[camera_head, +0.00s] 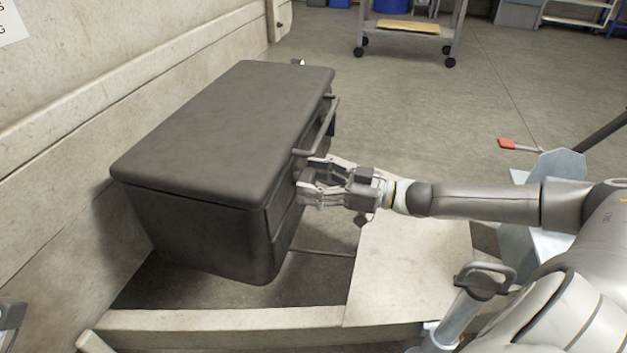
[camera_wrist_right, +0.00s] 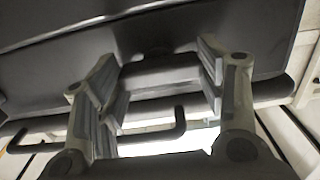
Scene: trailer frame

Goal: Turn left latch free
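A dark grey lidded box (camera_head: 225,130) stands against the trailer's side wall, its lid closed. A bar-like handle (camera_head: 322,130) runs along its right-facing side. My right gripper (camera_head: 307,178) is at that side, near the box's near end, with its fingers spread. In the right wrist view, a dark block-shaped part, probably the latch (camera_wrist_right: 160,72), shows between the parted fingers. I cannot tell whether they touch it. A bent dark rod (camera_wrist_right: 155,137) crosses below it. A small grey piece at the lower left edge may be my left gripper (camera_head: 8,320); its fingers cannot be made out.
The trailer's pale side wall (camera_head: 100,75) is close behind the box. A pale frame beam (camera_head: 220,328) runs in front, and a pale panel (camera_head: 405,265) lies below my right arm. A wheeled cart (camera_head: 408,28) stands far back.

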